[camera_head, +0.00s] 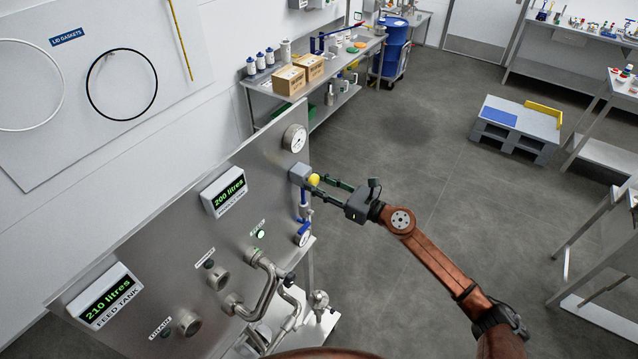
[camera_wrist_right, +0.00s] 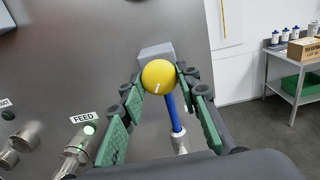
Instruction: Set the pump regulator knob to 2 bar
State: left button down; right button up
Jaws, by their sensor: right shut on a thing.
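The yellow regulator knob (camera_head: 314,180) sticks out from a grey block (camera_head: 299,174) near the right edge of the steel panel (camera_head: 170,220). It also shows in the right wrist view (camera_wrist_right: 158,77), with a short white mark low on its face. My right gripper (camera_head: 318,183) reaches in from the right and is shut on the knob, its green fingers on either side. A round gauge (camera_head: 295,138) is above the knob and another small gauge (camera_head: 302,238) is below it. Their readings are too small to tell. My left gripper is not in view.
A blue tube (camera_wrist_right: 174,114) runs down from the block. Steel pipes (camera_head: 268,285) and a lit green FEED light (camera_head: 260,233) are lower on the panel. Displays read 200 litres (camera_head: 229,194) and 210 litres (camera_head: 106,298). Open floor (camera_head: 410,130) lies to the right.

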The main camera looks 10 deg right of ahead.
jog(key=m+p, duration=0.3)
jog(key=m, duration=0.3)
jog(key=shift+r+m, duration=0.15)
jog(key=shift+m, duration=0.15)
jog(key=shift+m+p, duration=1.1)
jog(key=shift+m, duration=1.1)
jog(key=o, duration=1.1)
jog(key=shift+o, duration=0.2)
jog(key=shift+s, duration=0.1)
jog(key=v, duration=1.2)
